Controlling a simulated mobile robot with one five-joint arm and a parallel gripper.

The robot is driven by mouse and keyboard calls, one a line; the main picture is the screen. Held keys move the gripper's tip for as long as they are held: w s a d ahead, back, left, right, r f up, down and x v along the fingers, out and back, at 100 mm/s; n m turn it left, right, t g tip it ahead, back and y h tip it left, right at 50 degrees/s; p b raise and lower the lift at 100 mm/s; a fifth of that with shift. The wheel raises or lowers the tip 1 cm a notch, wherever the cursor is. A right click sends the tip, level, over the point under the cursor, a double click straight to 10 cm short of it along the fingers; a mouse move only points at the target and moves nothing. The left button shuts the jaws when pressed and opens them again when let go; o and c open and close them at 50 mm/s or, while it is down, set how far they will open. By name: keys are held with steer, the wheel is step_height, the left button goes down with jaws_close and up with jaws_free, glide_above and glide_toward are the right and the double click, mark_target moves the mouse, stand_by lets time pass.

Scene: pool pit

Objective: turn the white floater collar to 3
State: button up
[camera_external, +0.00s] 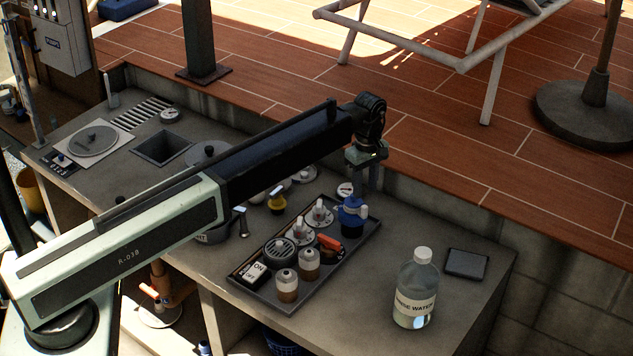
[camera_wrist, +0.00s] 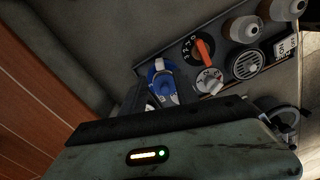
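Two white pointer knobs on pale round dials sit on the dark panel (camera_external: 345,262): one nearer the blue fitting (camera_external: 320,215), one nearer the round grille (camera_external: 299,233). Which of them is the white floater collar I cannot tell. My gripper (camera_external: 366,183) points down above the blue fitting (camera_external: 351,217), which has a pale handle. Its fingers look apart, with nothing held. The blue fitting (camera_wrist: 163,84) lies just beyond the fingers in the wrist view.
An orange-handled dial (camera_wrist: 203,47), a grille (camera_external: 280,252), two small bottles (camera_external: 309,264) and an ON switch (camera_external: 254,273) crowd the panel. A clear bottle (camera_external: 416,290) and a dark flat pad (camera_external: 466,263) stand to the right. A low wall edges the back.

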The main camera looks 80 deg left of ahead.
mark_target(364, 206)
step_height(364, 206, down, 8)
steer(key=b, duration=0.6)
steer(key=shift+r+b, duration=0.25)
steer(key=shift+b, duration=0.1)
steer(key=shift+r, duration=0.15)
jaws_close()
